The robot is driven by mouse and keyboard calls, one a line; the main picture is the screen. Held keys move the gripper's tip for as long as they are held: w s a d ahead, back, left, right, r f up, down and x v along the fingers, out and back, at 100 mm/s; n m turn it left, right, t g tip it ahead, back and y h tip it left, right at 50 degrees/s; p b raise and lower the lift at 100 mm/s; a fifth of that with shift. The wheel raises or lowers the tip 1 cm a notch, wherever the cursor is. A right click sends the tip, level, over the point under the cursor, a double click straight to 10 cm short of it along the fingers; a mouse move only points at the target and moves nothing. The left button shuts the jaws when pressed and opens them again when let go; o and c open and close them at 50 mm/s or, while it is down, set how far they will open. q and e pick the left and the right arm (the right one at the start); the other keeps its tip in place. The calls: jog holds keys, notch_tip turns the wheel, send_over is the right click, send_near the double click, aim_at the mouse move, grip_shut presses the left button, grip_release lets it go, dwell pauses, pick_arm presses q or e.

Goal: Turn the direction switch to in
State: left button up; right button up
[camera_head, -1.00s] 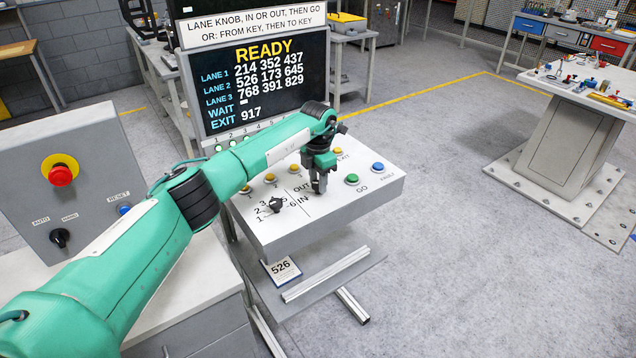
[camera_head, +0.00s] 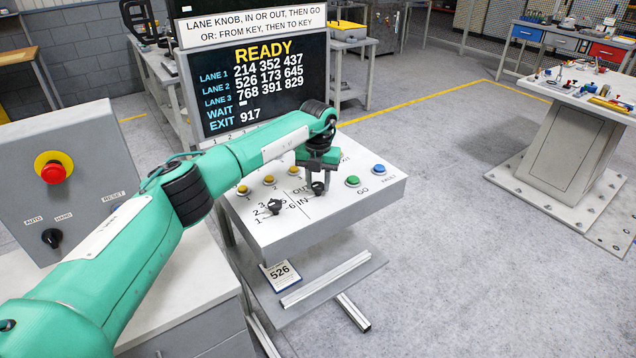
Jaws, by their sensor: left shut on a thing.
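The direction switch (camera_head: 318,188) is a small black knob on the sloping white console, just right of the printed words OUT and IN. My left gripper (camera_head: 318,180) reaches down over it from above and is shut on it. The gripper hides much of the knob, so I cannot tell which word it points to. My right gripper is not in view.
The console (camera_head: 275,228) also has a lane knob (camera_head: 275,206), yellow buttons, a green GO button (camera_head: 353,181) and a blue FAULT button (camera_head: 379,169). A screen (camera_head: 255,85) reading READY stands behind. A grey box (camera_head: 75,150) with a red button is at left.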

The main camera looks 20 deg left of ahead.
aim_at(318, 184)
pick_arm(q)
jog(key=shift+r+n, duration=0.1)
jog(key=shift+n, duration=0.2)
jog(key=o, duration=1)
notch_tip(318, 184, up, 14)
jog(key=b, duration=0.3)
